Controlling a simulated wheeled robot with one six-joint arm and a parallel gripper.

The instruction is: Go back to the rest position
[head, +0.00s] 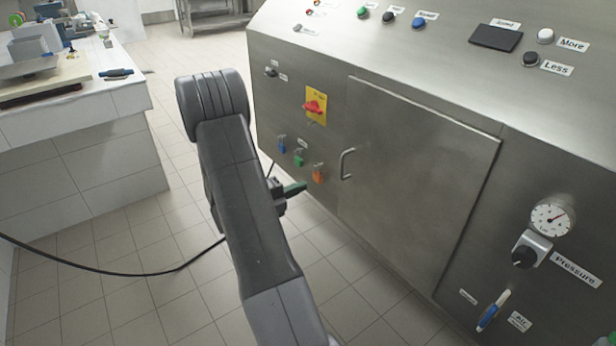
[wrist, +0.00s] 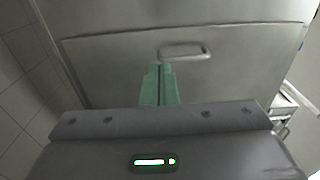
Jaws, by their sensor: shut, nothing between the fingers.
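My gripper (wrist: 158,70) shows in the wrist view with its green fingers together and nothing between them. Beyond the fingertips is the closed cabinet door (wrist: 110,62) of the machine, with its handle (wrist: 185,50) just above and right of the tips. In the head view my gripper (head: 303,187) is partly hidden behind my arm, near the machine's front. It appears left of the door handle (head: 345,163) and apart from it. My arm covers part of the floor and the machine's left edge.
The steel machine (head: 300,80) fills the right side, with a red-yellow switch (head: 315,106), colored buttons, a pressure gauge (head: 552,217) and a blue-handled valve (head: 493,311). A white counter (head: 125,100) stands at left. A black cable (head: 120,272) crosses the tiled floor between them.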

